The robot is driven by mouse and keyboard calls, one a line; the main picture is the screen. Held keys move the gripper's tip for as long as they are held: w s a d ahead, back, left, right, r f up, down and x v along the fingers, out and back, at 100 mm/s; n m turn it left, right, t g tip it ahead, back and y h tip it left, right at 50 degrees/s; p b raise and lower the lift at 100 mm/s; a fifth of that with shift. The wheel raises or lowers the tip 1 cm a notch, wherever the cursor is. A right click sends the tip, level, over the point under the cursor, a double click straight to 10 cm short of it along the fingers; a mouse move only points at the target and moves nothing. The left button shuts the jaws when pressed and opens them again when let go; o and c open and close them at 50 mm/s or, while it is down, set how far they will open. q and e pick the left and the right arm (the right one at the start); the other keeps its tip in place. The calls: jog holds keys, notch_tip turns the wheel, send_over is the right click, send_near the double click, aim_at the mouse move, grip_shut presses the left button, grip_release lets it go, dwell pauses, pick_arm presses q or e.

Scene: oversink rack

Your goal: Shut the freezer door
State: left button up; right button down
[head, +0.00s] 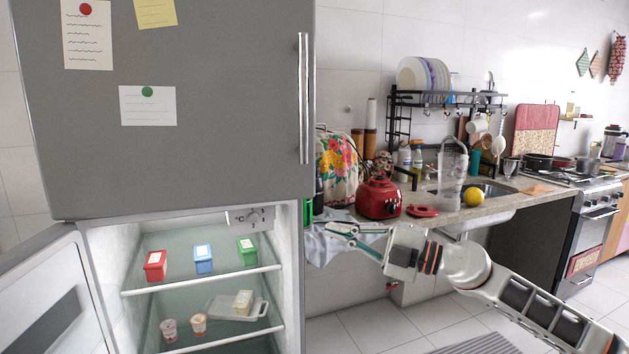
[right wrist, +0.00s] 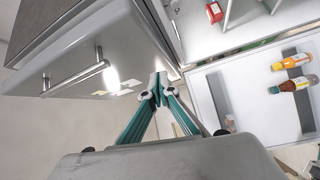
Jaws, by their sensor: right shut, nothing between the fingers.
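The grey upper door (head: 225,70), which I take as the freezer door, faces me in the head view. It has a vertical metal handle (head: 303,98) near its right edge and paper notes on its front. It looks about flush with the fridge body, but I cannot tell whether a small gap remains. The right wrist view also shows this door (right wrist: 130,45) and its handle (right wrist: 75,78). My right gripper (head: 330,229) is shut and empty, to the right of the fridge and below the handle. Its closed tips also show in the right wrist view (right wrist: 160,88). My left gripper is out of view.
The lower fridge door (head: 50,295) stands open to the left. The lower compartment shows glass shelves (head: 200,283) with tubs and a tray. A counter (head: 440,215) with a red blender (head: 378,198) and a sink lies to the right. The tiled floor (head: 350,325) in front has free room.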

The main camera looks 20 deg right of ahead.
jog(key=d+r+n+h, duration=0.1)
jog(key=d+r+n, duration=0.1)
jog(key=d+r, duration=0.4)
send_near(299, 176)
jog(key=a, duration=0.4)
jog(key=w, duration=0.2)
jog(key=shift+w+a+r+h, duration=0.1)
jog(key=shift+w+a+h, duration=0.05)
jog(key=shift+w+h, duration=0.25)
jog(key=shift+w, duration=0.55)
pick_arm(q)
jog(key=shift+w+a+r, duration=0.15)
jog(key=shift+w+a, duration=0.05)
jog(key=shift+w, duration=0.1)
pick_arm(e)
jog(key=shift+w+r, duration=0.1)
jog(key=shift+r, duration=0.05)
